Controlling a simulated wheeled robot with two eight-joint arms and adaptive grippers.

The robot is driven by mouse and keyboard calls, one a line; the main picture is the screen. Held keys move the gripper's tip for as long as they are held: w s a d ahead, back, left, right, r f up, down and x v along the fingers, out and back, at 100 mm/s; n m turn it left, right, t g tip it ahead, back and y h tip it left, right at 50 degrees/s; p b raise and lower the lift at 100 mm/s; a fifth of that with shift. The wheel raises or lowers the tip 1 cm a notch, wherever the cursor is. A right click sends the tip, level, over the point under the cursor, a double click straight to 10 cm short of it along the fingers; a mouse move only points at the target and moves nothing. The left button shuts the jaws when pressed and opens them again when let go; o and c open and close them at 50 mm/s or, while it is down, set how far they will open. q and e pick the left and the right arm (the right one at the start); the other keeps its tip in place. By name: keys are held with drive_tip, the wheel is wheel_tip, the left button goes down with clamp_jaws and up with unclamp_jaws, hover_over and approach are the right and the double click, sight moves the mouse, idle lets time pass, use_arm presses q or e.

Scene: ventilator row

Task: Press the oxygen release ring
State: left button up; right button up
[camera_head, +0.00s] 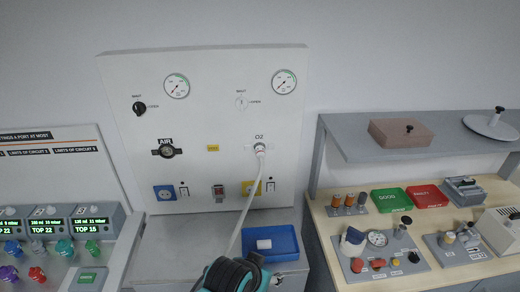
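The O2 outlet (260,146) is on the white wall panel (215,115), right of its middle. A white hose (248,203) is attached there by a pale connector and hangs down to the lower left. The oxygen release ring is too small to make out apart from the outlet and connector. A black and teal part of one of my arms shows at the bottom centre, in front of the hose's lower end and well below the outlet. I cannot tell which arm it is. No gripper fingers show.
The AIR outlet (166,149) is at the panel's left, with gauges and knobs above. A blue tray (286,238) with a white item is below the panel. A cluttered shelf bench (345,238) stands right, and monitors (45,222) stand left. Space before the O2 outlet is free except for the hose.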

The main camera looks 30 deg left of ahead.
use_arm(q)
clamp_jaws()
idle(0.5)
idle(0.5)
use_arm(e)
clamp_jaws()
